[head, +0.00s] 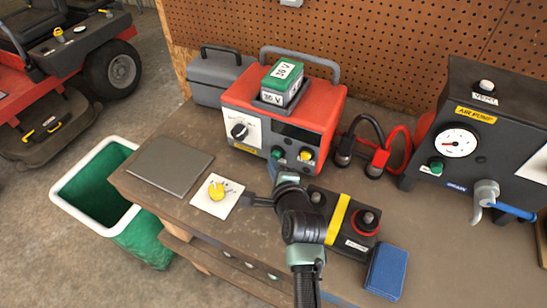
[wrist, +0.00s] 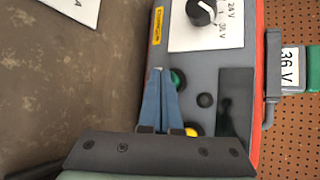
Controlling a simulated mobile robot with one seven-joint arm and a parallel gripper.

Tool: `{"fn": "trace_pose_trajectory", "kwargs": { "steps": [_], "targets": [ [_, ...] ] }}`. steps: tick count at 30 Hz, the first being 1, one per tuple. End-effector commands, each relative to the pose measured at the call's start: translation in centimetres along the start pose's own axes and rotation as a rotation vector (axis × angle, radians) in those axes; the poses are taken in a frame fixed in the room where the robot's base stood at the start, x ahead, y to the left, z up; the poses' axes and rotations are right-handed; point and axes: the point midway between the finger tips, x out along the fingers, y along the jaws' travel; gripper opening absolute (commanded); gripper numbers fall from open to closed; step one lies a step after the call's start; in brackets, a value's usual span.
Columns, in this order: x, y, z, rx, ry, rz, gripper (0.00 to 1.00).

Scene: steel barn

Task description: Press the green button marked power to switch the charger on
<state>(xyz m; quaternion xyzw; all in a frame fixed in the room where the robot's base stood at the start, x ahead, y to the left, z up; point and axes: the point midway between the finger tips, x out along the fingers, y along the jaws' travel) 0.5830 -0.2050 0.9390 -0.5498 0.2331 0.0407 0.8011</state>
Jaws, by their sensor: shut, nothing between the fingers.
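The charger (head: 325,97) is a red box with a grey front on the bench, also in the wrist view (wrist: 228,62). Its green button (head: 277,153) is low on the front, left of a yellow button (head: 305,155). In the wrist view the green button (wrist: 179,79) is partly hidden behind my fingers. My gripper (head: 277,168) is shut and empty, its blue fingertips (wrist: 161,72) right in front of or against the green button. I cannot tell whether they touch it. No power label is readable. A black knob (head: 239,130) sits on a white dial plate.
A 36 V battery pack (head: 282,82) sits on top of the charger. A black battery (head: 350,225) with a yellow strap and a blue box (head: 386,271) lie right of my arm. Red and black clamps (head: 376,160) and an air pump (head: 462,140) stand further right.

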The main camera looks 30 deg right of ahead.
Motion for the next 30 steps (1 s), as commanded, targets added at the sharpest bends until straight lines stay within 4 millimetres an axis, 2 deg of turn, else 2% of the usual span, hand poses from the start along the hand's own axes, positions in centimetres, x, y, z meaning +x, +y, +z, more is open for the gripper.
{"fn": "trace_pose_trajectory", "kwargs": {
  "steps": [20,30],
  "targets": [
    [0.5,-0.3,-0.4,0.0,0.001,0.0,0.0],
    [-0.5,0.2,0.4,0.0,0.0,0.002,0.0]
  ]
}}
